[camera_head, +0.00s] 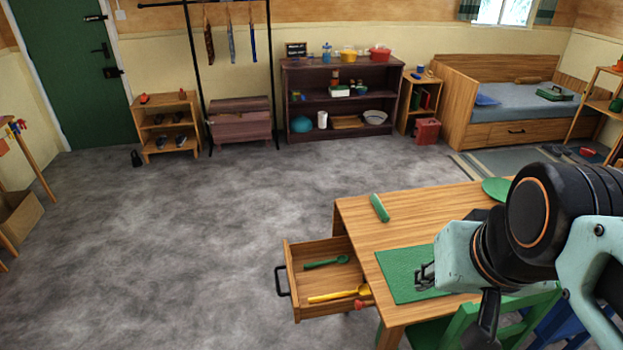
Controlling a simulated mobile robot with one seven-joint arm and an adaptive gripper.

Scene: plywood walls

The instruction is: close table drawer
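The table drawer (318,280) stands pulled out from the left side of the wooden table (420,213). Its dark handle (281,282) faces left. A green spoon (326,262) and a yellow spoon (338,295) lie inside the drawer, and a red-ended item (363,304) shows at its lower right corner. My gripper (424,277) is over the green mat (397,268) on the tabletop, to the right of the drawer and apart from its handle. The gripper is small and partly hidden by my arm, so its finger opening is unclear.
A green cylinder (379,208) and a green plate (496,189) are on the table. A green chair (470,325) stands at the table's near side, partly behind my arm. The grey floor (190,240) left of the drawer is clear. Shelves and a bed (515,100) line the far wall.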

